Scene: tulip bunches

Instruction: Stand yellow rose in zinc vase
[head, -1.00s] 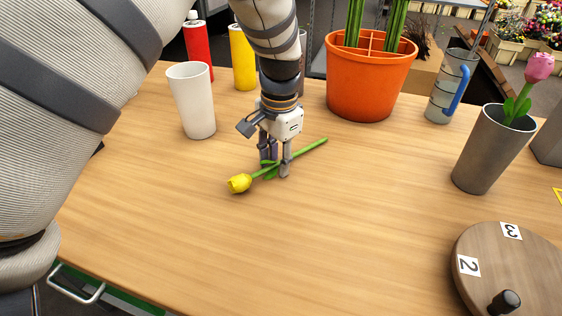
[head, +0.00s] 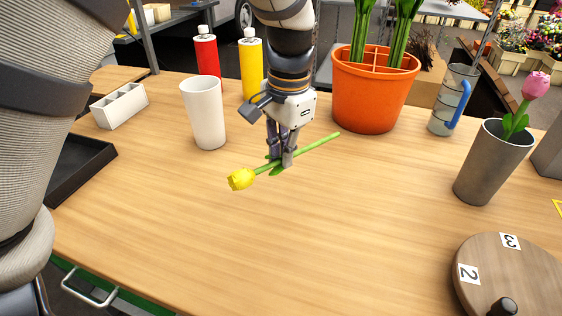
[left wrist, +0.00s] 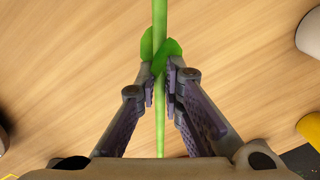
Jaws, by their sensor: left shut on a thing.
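The yellow rose (head: 241,179) has a yellow bloom pointing left and a green stem running up to the right. My left gripper (head: 280,160) is shut on its stem near the leaves and holds it tilted, seemingly a little above the table. In the left wrist view, the stem of the rose (left wrist: 160,125) runs between the fingers of the left gripper (left wrist: 161,76); the bloom is out of that view. The grey zinc vase (head: 488,168) stands upright at the right with a pink flower (head: 535,86) in it. My right gripper is not in view.
A white cup (head: 204,115) stands left of my gripper, with red (head: 206,58) and yellow (head: 251,65) bottles behind. An orange pot (head: 371,98) stands behind right. A round wooden board (head: 500,285) lies front right. The middle of the table (head: 300,240) is clear.

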